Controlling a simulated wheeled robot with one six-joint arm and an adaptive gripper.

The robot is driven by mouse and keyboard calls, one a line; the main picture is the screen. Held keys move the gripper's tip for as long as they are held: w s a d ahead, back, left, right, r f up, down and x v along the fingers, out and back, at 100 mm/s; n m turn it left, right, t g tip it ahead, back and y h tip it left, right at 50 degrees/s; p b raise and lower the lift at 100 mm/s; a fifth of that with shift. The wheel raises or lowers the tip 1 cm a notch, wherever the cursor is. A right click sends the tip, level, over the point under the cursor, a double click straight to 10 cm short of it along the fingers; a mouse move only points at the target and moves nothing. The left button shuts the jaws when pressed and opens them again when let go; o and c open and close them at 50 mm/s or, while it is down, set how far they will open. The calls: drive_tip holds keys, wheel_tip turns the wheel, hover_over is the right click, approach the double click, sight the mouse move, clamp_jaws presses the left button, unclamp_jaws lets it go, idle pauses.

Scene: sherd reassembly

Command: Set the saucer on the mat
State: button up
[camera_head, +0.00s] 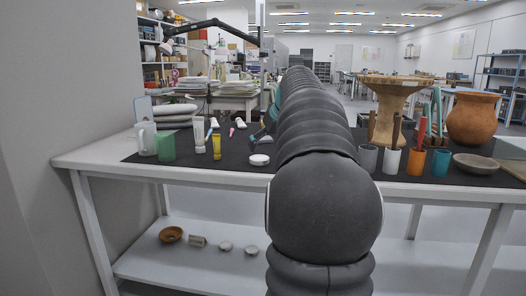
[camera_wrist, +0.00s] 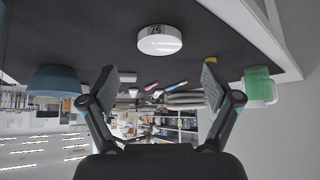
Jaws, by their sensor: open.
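The dark mat (camera_head: 235,148) covers most of the table top; its surface also fills the upper part of the wrist view (camera_wrist: 90,35). I cannot tell for sure which thing is the saucer. A shallow grey-brown dish (camera_head: 476,163) lies on the mat at the right. Small pale dishes (camera_head: 225,246) (camera_head: 251,249) and a brown bowl (camera_head: 171,235) stand on the lower shelf. My gripper (camera_wrist: 159,72) is open and empty above the mat, seen in the wrist view with its picture upside down. My arm hides it in the head view.
A white round disc (camera_head: 259,160) lies at the mat's front, also in the wrist view (camera_wrist: 160,41). A blue bowl (camera_wrist: 54,80) and green cup (camera_wrist: 259,80) flank my gripper. Cups with tools (camera_head: 392,160), a stand (camera_head: 388,105) and a clay pot (camera_head: 472,118) crowd the right.

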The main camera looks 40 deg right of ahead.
drive_tip(key=v, duration=0.6)
drive_tip(key=shift+p, duration=0.35)
drive_tip(key=s+a+f, duration=0.3)
drive_tip(key=a, duration=0.5)
drive_tip(key=s+a+f+n+g+y, duration=0.1)
drive_tip(key=s+a+f, duration=0.15)
drive_tip(key=a, duration=0.55)
drive_tip(key=s+a+f, duration=0.2)
drive_tip(key=a+f, duration=0.2)
drive_tip(key=a, duration=0.4)
drive_tip(key=s+a+f+n+g, duration=0.1)
drive_tip(key=s+a+f, duration=1)
drive_tip(key=s+f, duration=0.3)
drive_tip(key=shift+f, duration=0.6)
